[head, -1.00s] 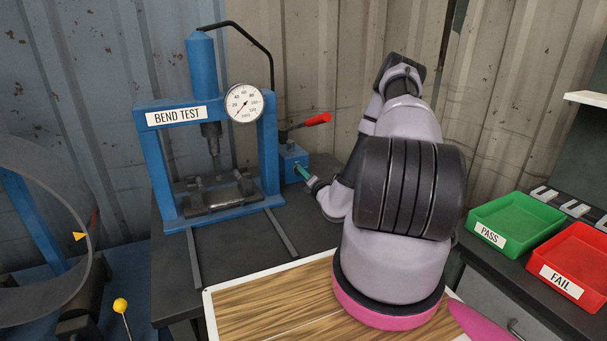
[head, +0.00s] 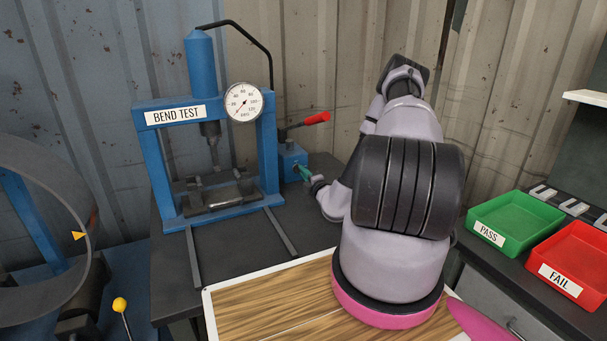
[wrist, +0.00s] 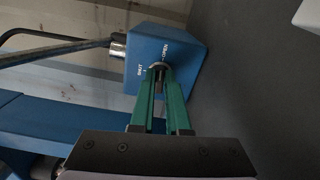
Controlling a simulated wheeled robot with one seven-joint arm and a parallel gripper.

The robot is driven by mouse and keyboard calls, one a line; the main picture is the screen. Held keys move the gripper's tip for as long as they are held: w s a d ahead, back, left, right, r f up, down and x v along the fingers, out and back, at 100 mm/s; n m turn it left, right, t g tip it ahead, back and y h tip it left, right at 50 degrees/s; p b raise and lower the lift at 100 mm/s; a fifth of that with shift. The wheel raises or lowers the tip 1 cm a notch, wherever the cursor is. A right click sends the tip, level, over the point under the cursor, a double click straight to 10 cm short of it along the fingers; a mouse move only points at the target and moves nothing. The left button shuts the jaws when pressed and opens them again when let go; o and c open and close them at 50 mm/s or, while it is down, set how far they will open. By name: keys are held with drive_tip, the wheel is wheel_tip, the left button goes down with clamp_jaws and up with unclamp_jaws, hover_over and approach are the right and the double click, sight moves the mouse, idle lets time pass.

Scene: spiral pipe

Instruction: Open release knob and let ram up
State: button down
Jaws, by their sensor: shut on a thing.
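The blue press with the BEND TEST sign (head: 176,115) stands on the dark bench. Its ram (head: 213,150) hangs below the top beam, above a bar-like piece (head: 212,197) on the lower supports. A blue pump block (head: 290,159) sits at the press's right; in the wrist view its face (wrist: 172,48) carries SHUT and OPEN marks. The dark release knob (wrist: 158,68) is on that face, partly hidden by my fingers. My gripper (wrist: 159,82) has green fingers closed on the knob. It also shows in the head view (head: 305,172).
A pump lever with a red grip (head: 316,118) sticks out above the block. A green PASS tray (head: 515,222) and a red FAIL tray (head: 575,265) stand at the right. A wooden board (head: 262,305) lies in front. A large ring (head: 85,215) is at the left.

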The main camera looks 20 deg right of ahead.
drive_tip(key=shift+f, duration=0.1)
drive_tip(key=c, duration=0.9)
unclamp_jaws()
drive_tip(key=s, duration=1.1)
drive_tip(key=shift+d, duration=0.2)
